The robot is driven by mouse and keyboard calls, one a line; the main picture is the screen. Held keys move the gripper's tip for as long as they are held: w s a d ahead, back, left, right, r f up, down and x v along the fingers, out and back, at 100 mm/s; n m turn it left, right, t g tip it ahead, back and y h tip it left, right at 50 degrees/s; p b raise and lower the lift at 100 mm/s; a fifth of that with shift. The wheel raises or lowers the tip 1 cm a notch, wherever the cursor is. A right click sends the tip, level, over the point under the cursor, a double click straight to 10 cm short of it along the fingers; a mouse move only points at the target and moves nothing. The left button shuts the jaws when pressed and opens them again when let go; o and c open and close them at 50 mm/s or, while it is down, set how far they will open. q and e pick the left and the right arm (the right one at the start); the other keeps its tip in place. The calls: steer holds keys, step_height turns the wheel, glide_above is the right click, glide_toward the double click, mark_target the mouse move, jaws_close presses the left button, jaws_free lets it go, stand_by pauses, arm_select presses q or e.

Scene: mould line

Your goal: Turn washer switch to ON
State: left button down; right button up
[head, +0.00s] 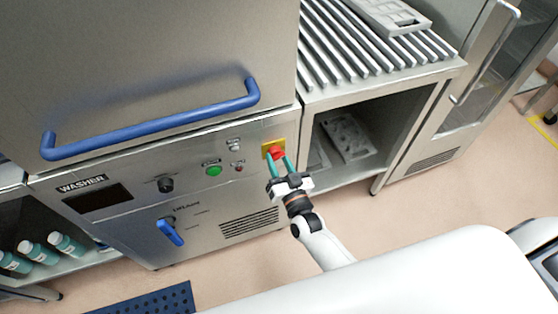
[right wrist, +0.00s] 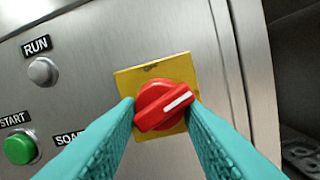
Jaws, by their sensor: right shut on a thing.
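The washer (head: 150,190) is a steel machine with a label reading WASHER on its front panel. Its switch is a red rotary knob (right wrist: 165,106) with a white line, on a yellow square plate (right wrist: 130,80). The white line points to the upper right in the right wrist view. The red knob also shows in the head view (head: 276,153), partly covered by fingers. My right gripper (right wrist: 163,115) has its teal fingers shut on the knob, one on each side; it also shows in the head view (head: 277,158). No ON marking is readable. My left gripper is not in view.
The panel also bears a green START button (head: 213,170), a black dial (head: 166,185), a blue lever (head: 170,232) and a RUN lamp (right wrist: 43,72). A blue door handle (head: 150,122) juts out above. A slatted roller table (head: 380,60) stands to the right.

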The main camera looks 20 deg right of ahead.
steer(key=shift+r+m+h, duration=0.2)
steer(key=shift+m+h, duration=0.2)
steer(key=shift+m, duration=1.7)
steer(key=o, duration=1)
steer(key=shift+c, duration=0.2)
steer(key=shift+f, duration=0.1)
steer(key=s+f+b, duration=0.1)
steer(key=s, duration=1.1)
steer(key=shift+d, duration=0.2)
steer(key=shift+f, duration=0.15)
